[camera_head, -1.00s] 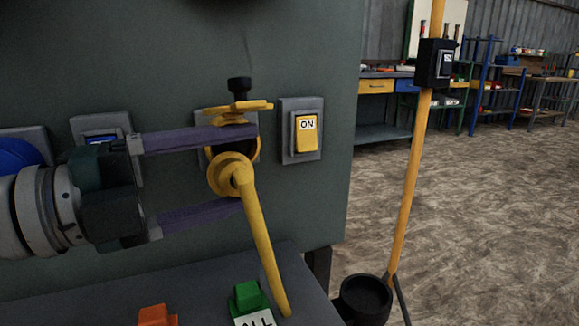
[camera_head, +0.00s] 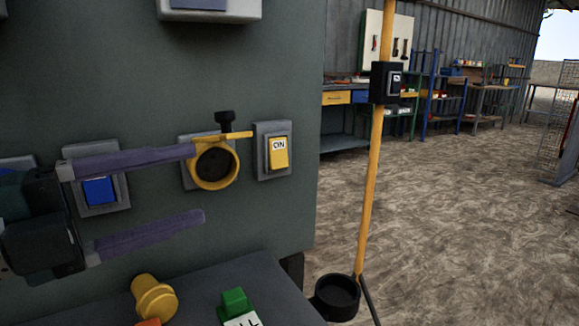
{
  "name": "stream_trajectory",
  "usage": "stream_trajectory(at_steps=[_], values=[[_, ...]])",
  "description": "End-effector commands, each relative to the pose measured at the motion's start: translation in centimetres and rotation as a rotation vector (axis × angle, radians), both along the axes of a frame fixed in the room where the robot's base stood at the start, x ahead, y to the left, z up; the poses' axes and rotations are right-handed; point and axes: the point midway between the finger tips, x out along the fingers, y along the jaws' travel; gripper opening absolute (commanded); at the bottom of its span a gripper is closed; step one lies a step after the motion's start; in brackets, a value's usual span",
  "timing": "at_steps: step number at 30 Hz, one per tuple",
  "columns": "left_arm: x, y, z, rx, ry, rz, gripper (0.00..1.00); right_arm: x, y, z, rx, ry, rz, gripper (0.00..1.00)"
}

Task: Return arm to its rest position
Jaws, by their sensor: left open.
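My left gripper (camera_head: 198,184) comes in from the left in front of the grey-green machine panel (camera_head: 265,60). Its two purple fingers are wide apart with nothing between them. The upper fingertip appears close to a yellow ring (camera_head: 231,170) with a dark centre and a black knob on top; I cannot tell whether they touch. A yellow flanged piece (camera_head: 155,298) shows at the ledge below the fingers, apart from them. My right gripper is not in view.
A yellow ON switch (camera_head: 279,154) is right of the ring, and a blue switch (camera_head: 99,191) is partly behind the fingers. A green block (camera_head: 234,301) is on the ledge. A yellow pole (camera_head: 371,190) with a black box stands right. Open floor lies beyond.

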Motion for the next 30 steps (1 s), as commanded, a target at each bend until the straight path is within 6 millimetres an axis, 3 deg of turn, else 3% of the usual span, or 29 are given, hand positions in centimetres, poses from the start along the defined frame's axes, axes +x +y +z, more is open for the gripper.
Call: stream_trajectory(at_steps=[1,4,6,11,14,17,21,28,30], values=[[0.5,0.8,2.7,0.017,-0.015,0.020,0.73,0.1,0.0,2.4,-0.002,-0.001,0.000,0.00],[0.6,0.5,4.9,-0.012,0.001,0.043,0.73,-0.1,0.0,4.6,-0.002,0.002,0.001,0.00],[1.1,0.4,6.5,-0.112,0.073,0.153,0.73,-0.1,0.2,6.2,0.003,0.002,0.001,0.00],[1.3,1.9,9.0,-0.333,0.307,0.439,0.73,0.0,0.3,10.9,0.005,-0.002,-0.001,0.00],[-0.1,3.5,9.6,-0.474,0.517,0.651,0.73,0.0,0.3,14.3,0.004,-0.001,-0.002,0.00],[-3.4,5.1,9.3,-0.597,0.771,0.874,0.73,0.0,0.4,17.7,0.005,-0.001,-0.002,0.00],[-10.0,6.0,8.6,-0.700,1.115,1.141,0.73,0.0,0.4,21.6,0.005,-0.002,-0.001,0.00],[-22.3,5.0,10.7,-0.740,1.612,1.473,0.73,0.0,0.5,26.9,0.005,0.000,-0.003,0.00],[-22.2,5.1,13.2,-0.735,1.606,1.473,0.73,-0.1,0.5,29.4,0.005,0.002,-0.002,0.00]])
